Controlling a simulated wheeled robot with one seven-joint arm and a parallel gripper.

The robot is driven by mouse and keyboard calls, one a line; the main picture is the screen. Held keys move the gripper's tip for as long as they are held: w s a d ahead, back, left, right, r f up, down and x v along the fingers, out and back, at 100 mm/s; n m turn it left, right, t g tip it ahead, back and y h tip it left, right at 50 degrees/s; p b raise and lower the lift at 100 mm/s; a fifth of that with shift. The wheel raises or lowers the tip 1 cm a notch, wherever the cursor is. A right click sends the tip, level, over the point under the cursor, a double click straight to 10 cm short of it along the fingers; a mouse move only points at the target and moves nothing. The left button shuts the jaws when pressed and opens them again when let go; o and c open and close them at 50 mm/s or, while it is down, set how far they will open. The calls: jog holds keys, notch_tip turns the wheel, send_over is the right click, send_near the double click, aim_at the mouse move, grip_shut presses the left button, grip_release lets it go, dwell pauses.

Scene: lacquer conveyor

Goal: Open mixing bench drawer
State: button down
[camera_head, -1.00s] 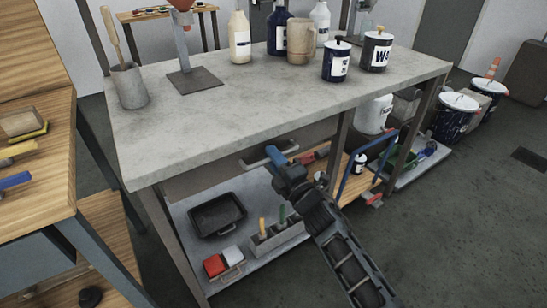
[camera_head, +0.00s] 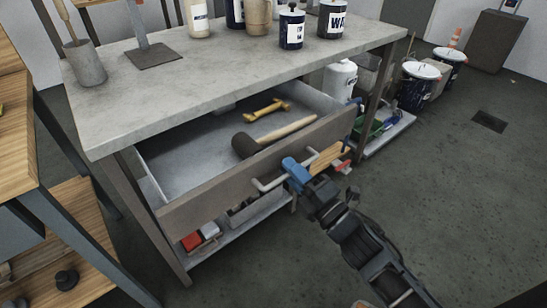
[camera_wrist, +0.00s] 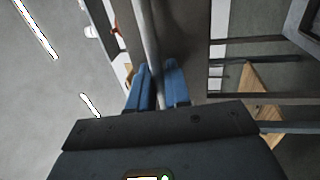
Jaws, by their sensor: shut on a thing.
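The mixing bench (camera_head: 230,62) has a grey top, and its drawer (camera_head: 205,205) is pulled well out below it. Inside the drawer lie a dark-headed mallet (camera_head: 245,146) with a wooden handle and a yellow tool (camera_head: 268,109). A light metal bar handle (camera_head: 266,185) is fixed to the drawer front. My gripper (camera_head: 292,167) has blue fingers and is shut on the handle near its right end. In the wrist view the fingers (camera_wrist: 157,85) stand on either side of the handle bar (camera_wrist: 148,45).
Tins, bottles and a jug stand along the bench's far edge, among them a dark tin (camera_head: 291,27). A lower shelf (camera_head: 232,240) holds red and white items. A wooden table (camera_head: 20,150) stands close at left. Open floor (camera_head: 450,200) lies to the right.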

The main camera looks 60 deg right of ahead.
jog(key=shift+r+b+v, duration=0.15)
jog(key=shift+r+v, duration=0.05)
jog(key=shift+v, duration=0.95)
jog(key=shift+r+b+v, duration=0.15)
jog(key=shift+r+v, duration=0.1)
jog(key=shift+v, duration=0.95)
jog(key=shift+s, duration=0.1)
jog(key=c, duration=1.3)
grip_release()
jog(key=shift+b+v, duration=0.4)
jog(key=shift+v, duration=3.45)
jog(key=shift+a, duration=0.1)
jog(key=s+a+r+m+g+y+p, duration=0.1)
jog(key=s+a+r+m+y+p, duration=0.1)
jog(key=s+a+r+m+p, duration=0.1)
jog(key=s+a+r+m+g+y+p, duration=0.1)
jog(key=s+a+r+m+g+p, duration=0.1)
jog(key=a+r+m, duration=0.4)
jog(key=s+a+r+m+g+y+p, duration=0.1)
jog(key=s+a+r+m+y+p, duration=0.1)
jog(key=s+a+r+m+p, duration=0.2)
jog(key=shift+s+a+r+m+g+y, duration=0.3)
jog(key=shift+s+a+m, duration=0.4)
jog(key=shift+m, duration=0.2)
